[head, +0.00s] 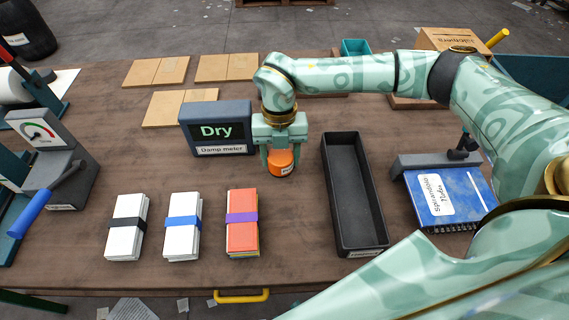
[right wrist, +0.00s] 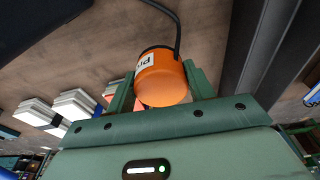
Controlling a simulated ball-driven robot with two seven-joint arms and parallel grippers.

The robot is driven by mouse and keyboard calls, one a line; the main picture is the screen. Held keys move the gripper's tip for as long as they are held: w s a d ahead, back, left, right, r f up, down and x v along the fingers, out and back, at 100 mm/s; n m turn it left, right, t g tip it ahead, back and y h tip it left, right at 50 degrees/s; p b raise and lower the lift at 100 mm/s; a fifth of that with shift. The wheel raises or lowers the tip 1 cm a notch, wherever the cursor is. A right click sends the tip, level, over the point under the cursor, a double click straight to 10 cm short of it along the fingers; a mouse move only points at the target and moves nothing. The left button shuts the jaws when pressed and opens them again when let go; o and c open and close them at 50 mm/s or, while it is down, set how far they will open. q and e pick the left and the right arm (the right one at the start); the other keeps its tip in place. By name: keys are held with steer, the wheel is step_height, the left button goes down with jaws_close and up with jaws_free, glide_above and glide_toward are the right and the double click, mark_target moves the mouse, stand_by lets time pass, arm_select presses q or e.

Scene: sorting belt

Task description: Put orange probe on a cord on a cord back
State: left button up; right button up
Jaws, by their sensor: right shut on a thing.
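The orange probe (head: 281,163) is a short orange cylinder with a white label and a dark top. My right gripper (head: 281,150) is shut on it, in front of the damp meter's right edge. In the right wrist view the probe (right wrist: 161,78) sits between the two green fingers, and a black cord (right wrist: 177,35) runs from its dark end. The damp meter (head: 216,128) is a dark grey box whose screen reads "Dry". I cannot tell whether the probe touches the table. My left gripper does not show.
Three banded card stacks, with black (head: 127,227), blue (head: 182,226) and purple (head: 242,222) bands, lie in front. An empty black tray (head: 378,241) stands right of the probe. Cardboard pieces (head: 157,72) lie behind.

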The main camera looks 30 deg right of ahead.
mark_target(285, 165)
steer(key=f, duration=0.1)
steer(key=d+f+b, duration=0.1)
steer(key=f, duration=0.2)
steer(key=shift+w+d+f+b, duration=0.1)
steer(key=shift+d+f+b, duration=0.05)
steer(key=shift+d+b, duration=0.15)
steer(key=shift+w+f, duration=0.1)
steer(key=shift+f, duration=0.25)
steer(key=shift+a+r, duration=0.1)
steer(key=shift+r, duration=0.05)
steer(key=o, duration=1)
steer(key=shift+o, duration=0.2)
step_height(285, 165, up, 12)
steer(key=w+p, duration=0.1)
steer(key=p, duration=0.2)
steer(key=shift+w+d, duration=0.3)
steer(key=shift+d, duration=0.15)
